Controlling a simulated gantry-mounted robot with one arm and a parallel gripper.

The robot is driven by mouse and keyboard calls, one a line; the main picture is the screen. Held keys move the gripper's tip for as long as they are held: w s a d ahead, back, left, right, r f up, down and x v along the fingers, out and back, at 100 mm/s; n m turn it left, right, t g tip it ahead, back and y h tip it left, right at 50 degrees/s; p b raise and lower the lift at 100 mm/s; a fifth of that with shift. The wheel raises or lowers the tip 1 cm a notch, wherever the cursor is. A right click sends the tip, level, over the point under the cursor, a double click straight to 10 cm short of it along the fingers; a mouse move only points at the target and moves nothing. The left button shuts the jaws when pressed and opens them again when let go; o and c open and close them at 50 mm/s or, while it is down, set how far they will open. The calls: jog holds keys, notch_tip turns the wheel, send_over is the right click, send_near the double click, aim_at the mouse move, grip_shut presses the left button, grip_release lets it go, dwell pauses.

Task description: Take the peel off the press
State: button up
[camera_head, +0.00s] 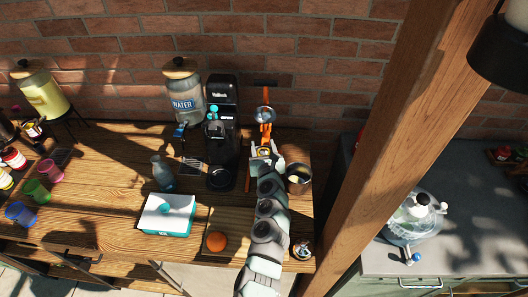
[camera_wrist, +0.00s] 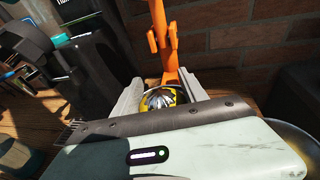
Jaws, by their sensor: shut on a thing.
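The orange press (camera_head: 265,115) stands near the back right of the wooden table, its lever raised. In the wrist view its orange frame (camera_wrist: 162,40) rises just beyond my jaws. A ribbed metal cone sits between the jaws, with a yellow rim around it that looks like the peel (camera_wrist: 149,103). My gripper (camera_head: 264,152) is at the press, and it also shows in the wrist view (camera_wrist: 157,95) with one jaw on each side of the yellow peel, shut on it. The peel's lower part is hidden by my gripper's body.
A black coffee machine (camera_head: 222,125) stands close left of the press. A pot (camera_head: 298,180) stands close right. An orange (camera_head: 216,241) lies on a cutting board (camera_head: 230,220). A teal box (camera_head: 165,228) and a glass carafe (camera_head: 162,174) stand further left. A brick wall is behind.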

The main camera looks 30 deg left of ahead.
jog(key=c, duration=0.8)
jog(key=shift+r, duration=0.15)
